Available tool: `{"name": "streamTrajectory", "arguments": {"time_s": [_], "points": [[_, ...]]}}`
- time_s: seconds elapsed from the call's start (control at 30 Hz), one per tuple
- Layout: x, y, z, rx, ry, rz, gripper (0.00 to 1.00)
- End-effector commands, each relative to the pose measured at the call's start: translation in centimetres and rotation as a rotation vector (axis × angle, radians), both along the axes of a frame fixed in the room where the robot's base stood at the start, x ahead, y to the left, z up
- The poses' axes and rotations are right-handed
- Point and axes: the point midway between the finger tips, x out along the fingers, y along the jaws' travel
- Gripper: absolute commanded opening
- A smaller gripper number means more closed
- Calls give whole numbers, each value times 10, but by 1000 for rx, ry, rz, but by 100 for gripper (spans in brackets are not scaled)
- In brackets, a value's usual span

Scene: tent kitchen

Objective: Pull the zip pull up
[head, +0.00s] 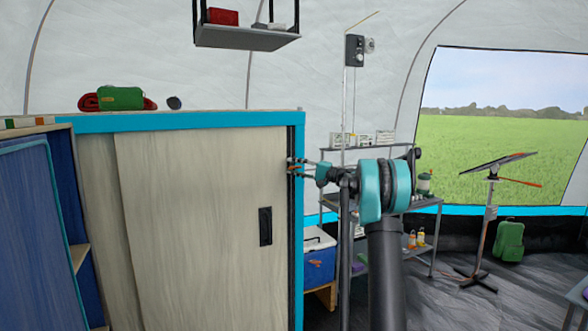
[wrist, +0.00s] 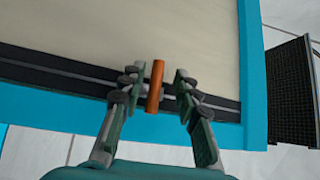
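The zip pull (wrist: 155,88) is a small orange bar on a grey slider, set on a dark zip track (wrist: 60,73) that runs along the blue-edged pale panel. My gripper (wrist: 157,78) has one finger on each side of the pull in the wrist view. The fingers are apart, with a gap visible on the right side; the left finger is very close to the slider, and I cannot tell if it touches. In the head view my gripper (head: 291,167) reaches leftward to the dark strip at the panel's right edge, where a little orange of the pull shows between the fingers.
A pale cabinet (head: 200,220) with a dark recessed handle (head: 265,226) stands left of my gripper. A metal shelf rack (head: 405,206) and a blue cooler box (head: 318,262) stand behind my arm. A panel on a stand (head: 490,215) is at the right. Dark floor there is partly clear.

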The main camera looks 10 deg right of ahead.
Motion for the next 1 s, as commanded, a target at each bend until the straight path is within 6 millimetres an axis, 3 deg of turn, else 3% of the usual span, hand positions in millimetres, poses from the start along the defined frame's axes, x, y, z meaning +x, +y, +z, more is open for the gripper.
{"name": "streamTrajectory", "arguments": {"time_s": [0.33,0.8,1.0], "points": [[-4,-8,-2,-2,0,1,32],[-42,-86,-14,-1,1,-2,32],[-51,-103,-17,-1,0,0,32]]}}
